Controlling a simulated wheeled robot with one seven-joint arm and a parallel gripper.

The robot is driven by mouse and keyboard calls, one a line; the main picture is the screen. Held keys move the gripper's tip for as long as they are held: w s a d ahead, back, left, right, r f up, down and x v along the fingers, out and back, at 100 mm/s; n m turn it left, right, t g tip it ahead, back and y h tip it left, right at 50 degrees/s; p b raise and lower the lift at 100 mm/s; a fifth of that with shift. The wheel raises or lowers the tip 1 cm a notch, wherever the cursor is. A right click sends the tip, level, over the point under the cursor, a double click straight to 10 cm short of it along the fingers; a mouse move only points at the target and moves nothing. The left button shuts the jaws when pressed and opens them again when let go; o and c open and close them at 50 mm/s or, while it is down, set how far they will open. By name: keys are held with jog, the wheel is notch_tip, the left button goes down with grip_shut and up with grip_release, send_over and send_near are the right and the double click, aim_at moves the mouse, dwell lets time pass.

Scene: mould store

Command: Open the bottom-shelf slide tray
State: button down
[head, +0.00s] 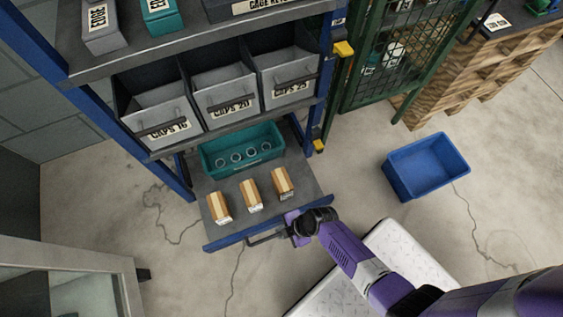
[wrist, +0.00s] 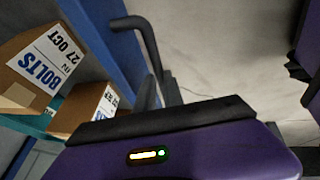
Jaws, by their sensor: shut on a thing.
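The bottom-shelf slide tray (head: 235,227) stands out in front of the blue rack, below the row of caps bins. A dark bar handle (head: 263,239) runs along the tray's blue front edge. My gripper (head: 297,229) is shut on the handle at its right end. In the wrist view the handle (wrist: 149,45) rises beside the blue tray front (wrist: 118,48); the jaws' grip is partly hidden there.
Grey caps bins (head: 226,95) fill the shelf above. A blue crate (head: 428,167) lies on the floor at right, and a white patterned mattress-like slab (head: 385,265) lies below my arm. A green mesh door (head: 385,60) stands behind. The floor left of the tray is clear.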

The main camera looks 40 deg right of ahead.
jog(key=c, duration=1.5)
grip_release()
jog(key=shift+o, duration=0.2)
jog(key=p+v, duration=0.3)
jog(key=v, duration=0.4)
jog(key=shift+r+p, duration=0.35)
jog(key=shift+p, duration=0.05)
jog(key=shift+s, duration=0.15)
